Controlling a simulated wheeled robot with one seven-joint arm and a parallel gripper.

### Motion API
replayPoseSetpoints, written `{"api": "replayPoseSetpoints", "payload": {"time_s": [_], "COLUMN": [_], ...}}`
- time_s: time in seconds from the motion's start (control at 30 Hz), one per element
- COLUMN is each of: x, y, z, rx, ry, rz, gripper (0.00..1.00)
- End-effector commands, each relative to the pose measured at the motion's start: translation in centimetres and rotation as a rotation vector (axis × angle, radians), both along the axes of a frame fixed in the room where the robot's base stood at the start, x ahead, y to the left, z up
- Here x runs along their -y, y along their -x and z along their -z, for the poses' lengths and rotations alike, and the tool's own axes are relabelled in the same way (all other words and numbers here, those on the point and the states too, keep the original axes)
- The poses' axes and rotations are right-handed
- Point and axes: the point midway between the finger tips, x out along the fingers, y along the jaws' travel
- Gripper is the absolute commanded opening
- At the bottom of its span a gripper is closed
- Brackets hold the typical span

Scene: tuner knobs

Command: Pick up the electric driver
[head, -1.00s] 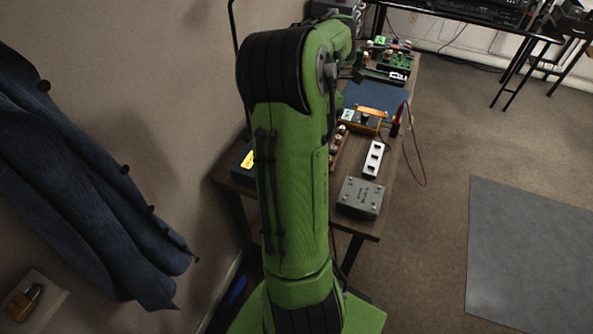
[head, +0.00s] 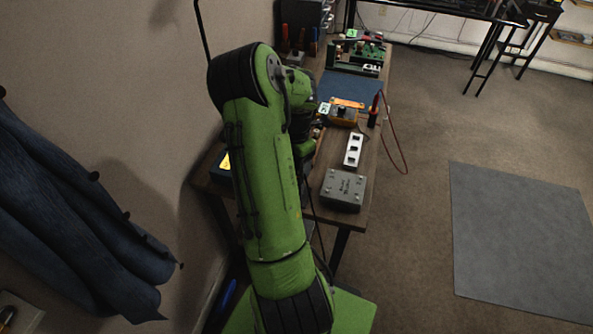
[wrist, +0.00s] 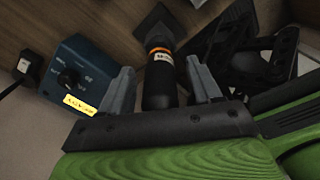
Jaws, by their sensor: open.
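In the wrist view, a black cylindrical tool with an orange-and-white label, which looks like the electric driver (wrist: 158,78), lies between the fingers of my gripper (wrist: 159,67). The gripper is open, with one grey finger on each side of the black body. I cannot tell whether either finger touches it. The tool's near end is partly hidden by the gripper's body. A square black piece shows at its far end. In the head view, my green arm hides the driver and most of the gripper over the bench's left side.
A blue box with a knob (wrist: 75,75) stands left of the gripper. Black stand-like parts (wrist: 240,62) lie at right. On the bench are a grey box (head: 343,189), a white strip (head: 353,150), an orange-topped device (head: 343,116) and a blue mat (head: 350,90).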

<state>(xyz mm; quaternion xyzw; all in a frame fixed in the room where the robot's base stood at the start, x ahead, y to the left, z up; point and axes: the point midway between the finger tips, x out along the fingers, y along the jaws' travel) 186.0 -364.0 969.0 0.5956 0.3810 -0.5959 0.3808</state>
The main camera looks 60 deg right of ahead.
Motion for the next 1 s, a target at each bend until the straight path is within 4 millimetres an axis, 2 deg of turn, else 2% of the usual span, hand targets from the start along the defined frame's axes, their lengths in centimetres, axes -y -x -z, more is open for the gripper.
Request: {"api": "replayPoseSetpoints", "payload": {"time_s": [0.07,0.43,0.63,0.73,1.0], "x": [0.0,0.0,0.0,0.1,0.1], "y": [0.0,0.0,0.0,-0.1,-0.1], "z": [0.0,-0.1,-0.2,-1.2,-7.8], "rx": [0.000,0.001,0.000,0.003,0.004], "ry": [0.000,0.000,0.001,0.003,0.005], "rz": [0.000,0.000,0.000,-0.001,-0.002], "gripper": [0.60,0.03,0.03,0.03,0.03]}}
